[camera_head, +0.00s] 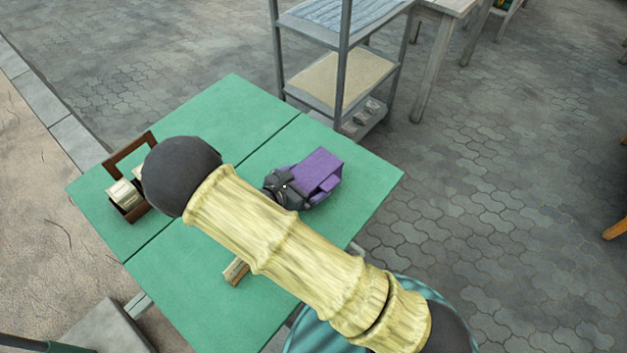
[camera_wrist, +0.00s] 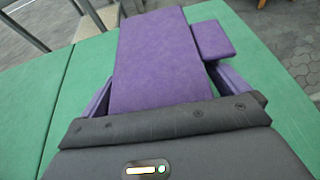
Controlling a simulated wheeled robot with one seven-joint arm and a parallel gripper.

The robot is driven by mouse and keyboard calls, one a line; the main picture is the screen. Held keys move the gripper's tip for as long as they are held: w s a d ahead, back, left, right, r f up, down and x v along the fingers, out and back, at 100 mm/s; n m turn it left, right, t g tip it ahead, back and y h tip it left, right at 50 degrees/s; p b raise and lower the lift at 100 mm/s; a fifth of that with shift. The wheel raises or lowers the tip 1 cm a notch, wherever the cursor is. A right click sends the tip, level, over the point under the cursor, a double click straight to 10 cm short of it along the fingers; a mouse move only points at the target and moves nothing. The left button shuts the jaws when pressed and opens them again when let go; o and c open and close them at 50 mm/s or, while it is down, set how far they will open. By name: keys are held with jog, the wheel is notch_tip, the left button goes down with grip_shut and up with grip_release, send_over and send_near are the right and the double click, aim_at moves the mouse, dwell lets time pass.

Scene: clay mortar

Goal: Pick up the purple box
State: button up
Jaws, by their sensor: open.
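The purple box (camera_head: 318,166) lies on the green table near its right corner. In the wrist view the purple box (camera_wrist: 160,60) fills the middle, stretching away from the dark grey gripper body. My gripper (camera_head: 308,186) is low at the table, at the near end of the box. It is open. In the wrist view, purple finger parts of my gripper (camera_wrist: 166,80) show on both sides of the box. The right one ends in a small block beside the box; the left tip is hidden. Contact between fingers and box cannot be told.
A brown wooden carrier (camera_head: 128,207) with pale boxes stands at the table's left. A small tan block (camera_head: 236,270) lies partly behind my arm. A grey shelf rack (camera_head: 343,60) stands beyond the table. The green table (camera_head: 225,105) is clear at the back.

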jog(key=c, duration=1.1)
jog(key=shift+c, duration=0.2)
notch_tip(320, 180, up, 10)
jog(key=shift+r+p, duration=0.1)
jog(key=shift+p, duration=0.5)
